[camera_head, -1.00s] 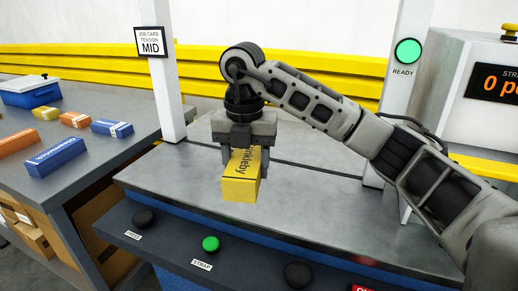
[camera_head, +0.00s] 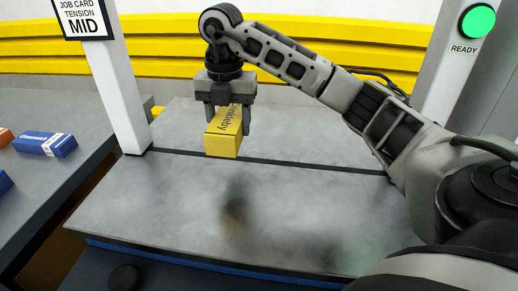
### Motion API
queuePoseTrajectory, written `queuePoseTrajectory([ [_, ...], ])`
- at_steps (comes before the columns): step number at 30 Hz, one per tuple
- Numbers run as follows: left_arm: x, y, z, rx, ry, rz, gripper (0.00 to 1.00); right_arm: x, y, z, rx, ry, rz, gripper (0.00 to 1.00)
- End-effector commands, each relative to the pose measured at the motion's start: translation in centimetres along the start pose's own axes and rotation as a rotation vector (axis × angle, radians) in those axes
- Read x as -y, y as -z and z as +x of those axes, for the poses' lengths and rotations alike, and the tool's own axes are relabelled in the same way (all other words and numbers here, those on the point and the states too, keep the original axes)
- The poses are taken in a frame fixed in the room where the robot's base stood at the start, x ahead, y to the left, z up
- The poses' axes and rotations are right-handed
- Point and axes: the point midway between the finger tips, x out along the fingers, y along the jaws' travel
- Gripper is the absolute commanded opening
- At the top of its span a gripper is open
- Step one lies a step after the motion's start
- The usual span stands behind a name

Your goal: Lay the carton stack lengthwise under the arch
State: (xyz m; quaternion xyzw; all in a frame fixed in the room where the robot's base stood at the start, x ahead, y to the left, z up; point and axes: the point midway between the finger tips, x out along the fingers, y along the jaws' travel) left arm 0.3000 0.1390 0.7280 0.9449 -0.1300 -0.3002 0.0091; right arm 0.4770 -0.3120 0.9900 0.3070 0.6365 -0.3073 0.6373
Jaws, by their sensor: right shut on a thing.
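The yellow carton stack (camera_head: 224,138), with dark lettering on its top, is held by my right gripper (camera_head: 230,113). The gripper is shut on it from above, with a finger on each side. The stack points roughly toward me, near the dark strap slot (camera_head: 280,164) across the grey table (camera_head: 150,204). I cannot tell if it touches the table. The arch shows as a left white post (camera_head: 117,85) and a right post (camera_head: 446,80); its top is out of view. My left gripper is not in view.
A side table (camera_head: 50,190) at the left bears a blue carton stack (camera_head: 45,144) and parts of others. A job card (camera_head: 82,18) reading tension MID is on the left post. A green READY light (camera_head: 477,21) is on the right post. The table's front is clear.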

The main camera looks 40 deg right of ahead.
Motion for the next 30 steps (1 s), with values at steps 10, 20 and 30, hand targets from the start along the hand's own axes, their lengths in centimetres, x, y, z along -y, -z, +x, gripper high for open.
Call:
queuePoseTrajectory([
  [10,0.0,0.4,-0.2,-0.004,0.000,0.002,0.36,5.0,-3.8,5.2,0.000,0.001,0.001,0.26],
  [20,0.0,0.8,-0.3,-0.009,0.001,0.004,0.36,6.2,-4.7,8.2,-0.001,0.001,-0.002,0.26],
  [30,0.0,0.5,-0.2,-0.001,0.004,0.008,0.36,6.1,-4.7,10.2,0.002,-0.002,-0.002,0.26],
])
